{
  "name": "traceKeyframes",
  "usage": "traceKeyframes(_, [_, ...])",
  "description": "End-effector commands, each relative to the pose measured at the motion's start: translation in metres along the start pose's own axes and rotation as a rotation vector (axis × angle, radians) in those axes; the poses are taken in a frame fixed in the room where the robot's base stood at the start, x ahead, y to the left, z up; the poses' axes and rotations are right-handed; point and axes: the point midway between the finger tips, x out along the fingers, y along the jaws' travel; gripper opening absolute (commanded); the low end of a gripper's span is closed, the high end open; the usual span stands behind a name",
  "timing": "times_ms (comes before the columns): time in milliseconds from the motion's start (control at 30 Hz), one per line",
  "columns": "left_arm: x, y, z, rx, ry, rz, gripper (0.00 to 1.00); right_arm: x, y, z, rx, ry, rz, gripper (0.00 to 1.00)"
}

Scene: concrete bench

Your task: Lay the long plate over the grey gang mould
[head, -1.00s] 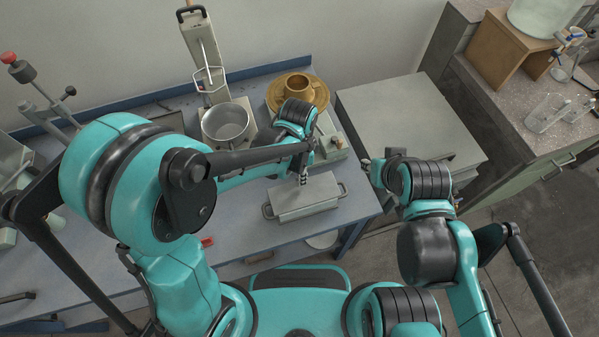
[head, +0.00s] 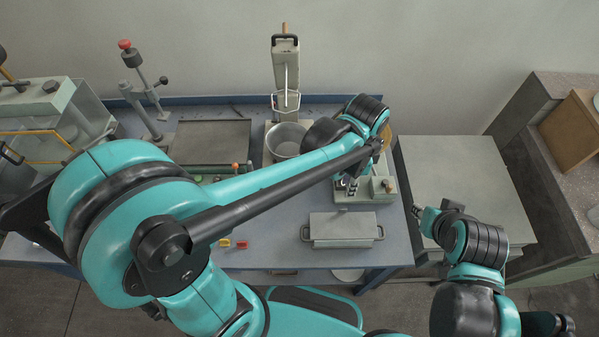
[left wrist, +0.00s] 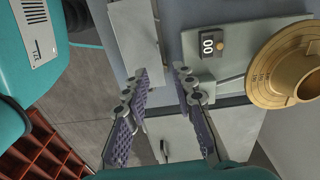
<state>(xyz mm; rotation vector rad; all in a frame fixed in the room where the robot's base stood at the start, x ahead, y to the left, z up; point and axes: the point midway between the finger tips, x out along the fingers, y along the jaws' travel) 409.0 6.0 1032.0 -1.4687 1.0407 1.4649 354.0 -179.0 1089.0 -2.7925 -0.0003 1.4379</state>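The grey gang mould (head: 343,242) stands near the bench's front edge, a handle at each end. A flat light-grey plate (head: 343,222) appears to lie over its top, hiding any compartments. The flat top also shows at the upper left of the left wrist view (left wrist: 133,35). My left gripper (head: 346,188) is behind the mould, close to the scale, apart from the plate. In the left wrist view my left gripper (left wrist: 161,72) has its two fingers apart with nothing between them. My right gripper (head: 424,216) is right of the bench; its finger opening is unclear.
A scale (head: 376,190) stands behind the mould, with a brass cone piece (left wrist: 286,80) near it. A metal bowl (head: 286,140) sits under a tall mixer (head: 286,68). A grey cabinet top (head: 465,180) at the right is clear. Small red and yellow items (head: 232,243) lie left.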

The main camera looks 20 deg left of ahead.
Motion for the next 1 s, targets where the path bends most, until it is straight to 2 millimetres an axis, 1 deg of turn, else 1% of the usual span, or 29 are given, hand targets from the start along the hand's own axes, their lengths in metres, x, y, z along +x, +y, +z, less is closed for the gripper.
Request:
traceKeyframes(67, [-0.009,-0.003,0.016,-0.082,0.027,-0.030,0.26,0.000,0.000,0.000,0.000,0.000,0.000,0.29])
traceKeyframes(167, [-0.025,-0.008,0.045,-0.262,0.092,-0.095,0.26,0.000,0.000,0.000,0.000,0.000,0.000,0.29])
traceKeyframes(300, [-0.045,-0.011,0.095,-0.580,0.223,-0.206,0.26,0.000,0.000,0.000,0.000,0.000,0.000,0.29])
traceKeyframes(400, [-0.054,-0.011,0.127,-0.793,0.322,-0.277,0.26,0.000,0.000,0.000,0.000,0.000,0.000,0.29])
traceKeyframes(500, [-0.058,-0.009,0.152,-0.964,0.411,-0.332,0.26,0.000,0.000,0.000,0.000,0.000,0.000,0.29])
traceKeyframes(600, [-0.059,-0.007,0.168,-1.083,0.480,-0.369,0.26,0.000,0.000,0.000,0.000,0.000,0.000,0.29])
traceKeyframes(700, [-0.060,-0.007,0.177,-1.150,0.522,-0.390,0.26,0.000,0.000,0.000,0.000,0.000,0.000,0.29])
traceKeyframes(800, [-0.060,-0.007,0.180,-1.175,0.539,-0.397,0.26,0.000,0.000,0.000,0.000,0.000,0.000,0.29])
traceKeyframes(1000, [-0.060,-0.007,0.180,-1.175,0.539,-0.397,0.26,0.000,0.000,0.000,0.000,0.000,0.000,0.29])
